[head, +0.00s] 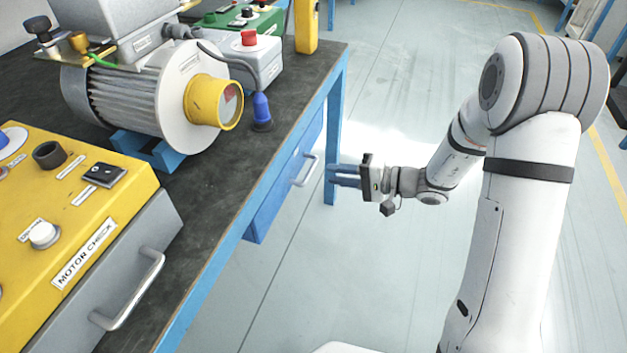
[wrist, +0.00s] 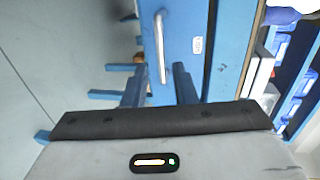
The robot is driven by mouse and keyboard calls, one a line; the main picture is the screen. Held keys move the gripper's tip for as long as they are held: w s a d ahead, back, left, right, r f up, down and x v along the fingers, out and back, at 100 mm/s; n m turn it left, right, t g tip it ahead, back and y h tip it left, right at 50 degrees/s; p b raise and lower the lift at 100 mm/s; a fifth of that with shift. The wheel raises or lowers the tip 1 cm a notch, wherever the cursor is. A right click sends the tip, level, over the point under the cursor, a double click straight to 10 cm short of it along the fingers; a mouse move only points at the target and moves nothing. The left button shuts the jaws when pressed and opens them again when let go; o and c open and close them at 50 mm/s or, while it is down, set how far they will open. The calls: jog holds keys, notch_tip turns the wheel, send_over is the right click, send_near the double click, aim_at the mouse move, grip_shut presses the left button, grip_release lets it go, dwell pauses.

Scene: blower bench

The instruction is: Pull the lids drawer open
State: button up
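The blue drawer (head: 270,204) sits under the bench top, and its front looks flush with the bench frame. Its metal bar handle (head: 305,169) stands out from the front. In the wrist view the drawer front (wrist: 215,15) carries a small white label (wrist: 197,45), too small to read surely. My gripper (head: 330,175) is just right of the handle, fingers pointing at it. In the wrist view its two blue fingers (wrist: 158,75) are apart, with the handle (wrist: 161,45) lined up between them. I see no finger touching the handle.
The dark bench top (head: 240,165) carries a blower motor (head: 135,95), a yellow motor check box (head: 75,215) with its own handle, and a blue cone-shaped item (head: 262,110). A blue bench leg (head: 337,120) stands close behind my gripper. The floor (head: 395,265) right of the bench is clear.

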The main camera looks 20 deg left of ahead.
aim_at(311, 170)
jog(key=b+x, duration=0.1)
jog(key=x, duration=0.6)
jog(key=shift+a, duration=0.2)
grip_shut()
